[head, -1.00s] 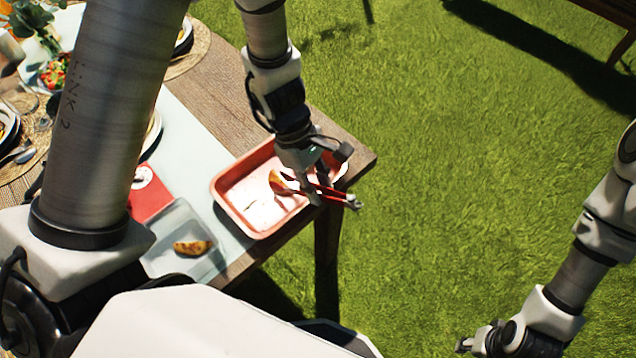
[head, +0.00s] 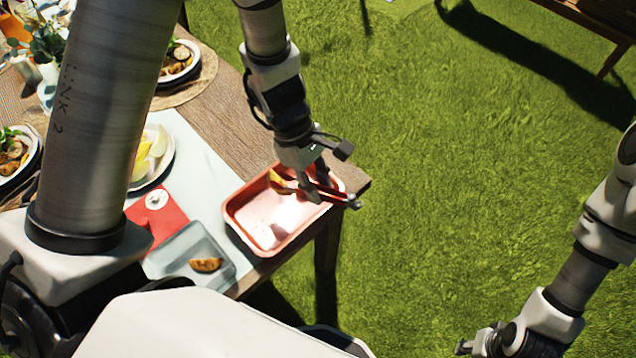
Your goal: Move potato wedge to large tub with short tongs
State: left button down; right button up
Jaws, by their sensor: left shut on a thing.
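My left gripper (head: 317,188) is shut on the short red tongs (head: 335,193), above the far right part of the large pinkish-red tub (head: 232,222). The tongs point left, and a golden potato wedge (head: 277,178) shows at their tip, near the tub's far wall. I cannot tell whether it touches the tub. A second potato wedge (head: 206,265) lies in a shallow clear tray (head: 168,262) left of the tub. My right gripper (head: 472,344) is low at the right, away from the table, small and unclear.
The wooden table (head: 225,105) ends just right of the tub, with grass beyond. A red napkin (head: 168,222) and a plate with pale wedges (head: 152,160) lie left of the tub. Other plates of food stand farther left. My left arm hides part of the table.

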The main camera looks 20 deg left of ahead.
pick_arm(q)
jog(key=shift+r, duration=0.65)
jog(key=shift+w+d+f+m, duration=0.15)
jog(key=shift+w+f+m, duration=0.05)
jog(key=shift+w+m, duration=0.3)
jog(key=w+a+f+m+g+y, duration=0.1)
jog(key=w+a+f+m+y, duration=0.1)
jog(key=w+m, duration=0.3)
jog(key=w+a+f+m+g+y, duration=0.2)
jog(key=w+m, duration=0.4)
jog(key=m, duration=0.3)
jog(key=shift+a+f+m+y+b, duration=0.3)
jog(key=shift+a+y+b, duration=0.1)
